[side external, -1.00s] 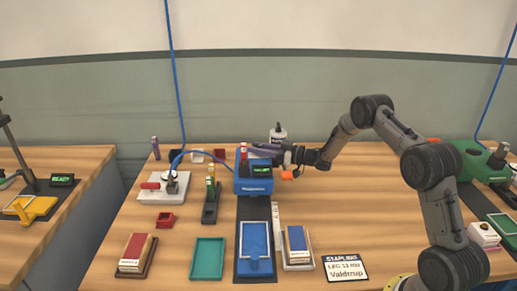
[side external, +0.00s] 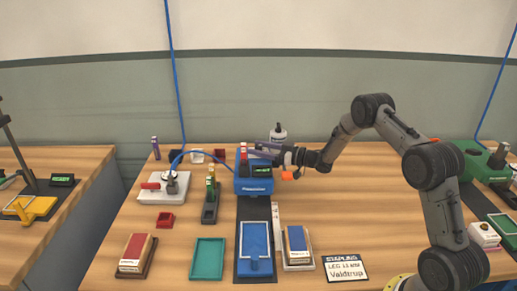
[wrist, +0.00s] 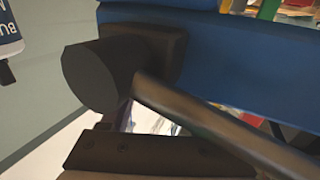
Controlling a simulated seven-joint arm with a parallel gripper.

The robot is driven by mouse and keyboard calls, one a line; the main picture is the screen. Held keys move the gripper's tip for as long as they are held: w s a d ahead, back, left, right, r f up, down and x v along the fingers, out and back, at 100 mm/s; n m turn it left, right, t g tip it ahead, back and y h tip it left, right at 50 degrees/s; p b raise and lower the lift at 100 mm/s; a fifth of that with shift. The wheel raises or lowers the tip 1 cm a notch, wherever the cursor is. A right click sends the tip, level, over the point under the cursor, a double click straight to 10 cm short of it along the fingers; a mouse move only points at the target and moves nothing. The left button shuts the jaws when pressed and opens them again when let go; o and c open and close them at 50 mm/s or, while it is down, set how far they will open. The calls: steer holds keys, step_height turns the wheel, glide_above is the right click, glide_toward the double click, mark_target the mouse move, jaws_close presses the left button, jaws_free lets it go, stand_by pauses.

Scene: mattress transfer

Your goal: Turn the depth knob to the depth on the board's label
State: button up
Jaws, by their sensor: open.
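The blue stapling machine (side external: 254,186) stands mid-table with a small green-lit display (side external: 261,172), too small to read. The dark depth knob (wrist: 92,76) sticks out of the machine's blue body in the wrist view. It is hidden behind my gripper in the side view. My gripper (side external: 258,150) is open at the top right of the machine. In the wrist view one long finger (wrist: 215,124) lies close beside the knob; I cannot tell whether it touches. The board's label (side external: 345,268) lies at the front right and appears to read "LEG 13 MM".
A white bottle (side external: 277,135) stands behind my gripper. A blue tray (side external: 256,262), a teal tray (side external: 207,258) and booklet stacks line the front. A blue cable hangs down left of the machine.

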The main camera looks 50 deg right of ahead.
steer(key=v, duration=1.3)
steer(key=shift+s, duration=0.25)
steer(key=shift+d, duration=0.1)
